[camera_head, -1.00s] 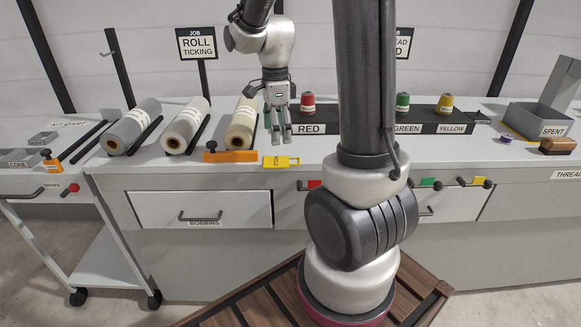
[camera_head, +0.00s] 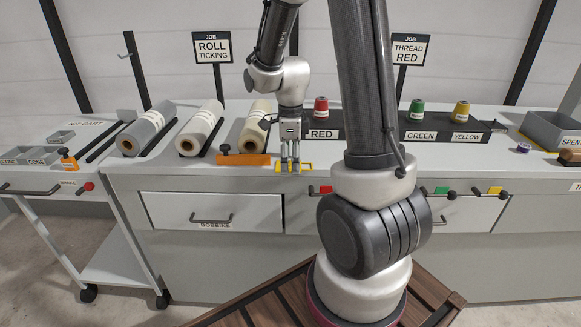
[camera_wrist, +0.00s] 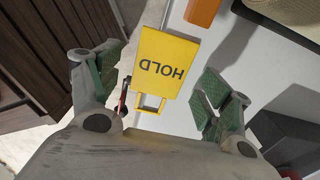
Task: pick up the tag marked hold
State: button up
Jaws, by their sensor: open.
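The yellow tag marked HOLD (camera_wrist: 163,66) lies on the grey worktop near its front edge, its text upside down in the wrist view. It has a loop handle (camera_wrist: 150,104) on the end nearer my gripper. My gripper (camera_wrist: 158,88) is open, with one green-padded finger on each side of the tag and gaps between pads and tag. In the head view my gripper (camera_head: 290,164) points down over the tag (camera_head: 303,167), hiding most of it; only yellow edges show. I cannot tell the exact height of the fingertips above the worktop.
An orange tool (camera_head: 243,158) lies just left of the tag. Fabric rolls (camera_head: 200,128) lie behind it on the left. Thread spools stand on a dark labelled strip (camera_head: 388,128) to the right. The worktop's front edge drops beside the tag.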

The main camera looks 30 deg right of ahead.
jog(key=shift+f, duration=0.2)
dwell(0.5)
jog(key=shift+c, duration=0.4)
jog(key=shift+s, duration=0.1)
jog(key=c, duration=0.8)
